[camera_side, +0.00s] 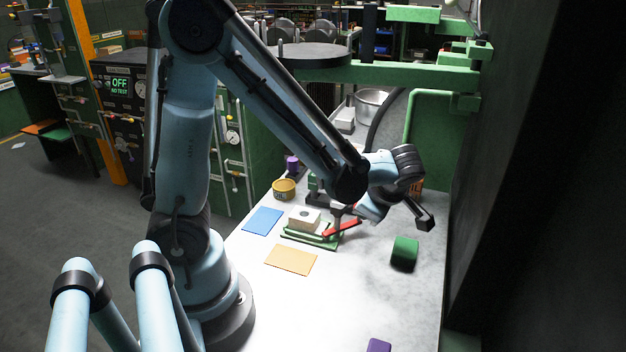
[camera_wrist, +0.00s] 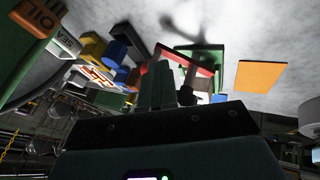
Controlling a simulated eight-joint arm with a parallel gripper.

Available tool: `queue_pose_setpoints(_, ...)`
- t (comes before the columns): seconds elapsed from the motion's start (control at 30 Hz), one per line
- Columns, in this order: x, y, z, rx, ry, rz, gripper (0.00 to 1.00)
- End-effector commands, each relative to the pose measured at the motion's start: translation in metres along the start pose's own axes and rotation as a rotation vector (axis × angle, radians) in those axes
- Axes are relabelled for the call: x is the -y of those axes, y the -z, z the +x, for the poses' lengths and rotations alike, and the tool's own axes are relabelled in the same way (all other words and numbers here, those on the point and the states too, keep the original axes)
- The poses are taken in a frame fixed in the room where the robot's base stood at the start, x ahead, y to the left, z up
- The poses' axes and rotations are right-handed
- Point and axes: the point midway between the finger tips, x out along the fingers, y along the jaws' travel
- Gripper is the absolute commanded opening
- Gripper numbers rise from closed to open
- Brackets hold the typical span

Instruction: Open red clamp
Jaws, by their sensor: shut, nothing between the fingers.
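The red clamp handle (camera_side: 342,228) slants low over the right end of a green base (camera_side: 290,236) on the table in the side view. A white block with a dark round hole (camera_side: 304,221) sits on that base. In the wrist view the red bar (camera_wrist: 206,71) shows just beyond my gripper (camera_wrist: 156,68). My fingers are together and hold nothing. They are close to the red bar, but I cannot tell whether they touch it. My wrist and forearm hide part of the clamp in the side view.
A blue sheet (camera_side: 262,219) and an orange sheet (camera_side: 290,260) lie flat beside the clamp. A yellow can (camera_side: 284,188) stands behind it. A green block (camera_side: 404,254) is to the right, and a purple block (camera_side: 379,345) is at the front edge. The table's front middle is clear.

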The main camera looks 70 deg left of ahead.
Motion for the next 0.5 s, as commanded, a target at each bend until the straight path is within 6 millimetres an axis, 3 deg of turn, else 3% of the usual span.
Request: queue_pose_setpoints(0.5, -0.016, 0.007, 0.011, 0.004, -0.003, 0.002, 0.00)
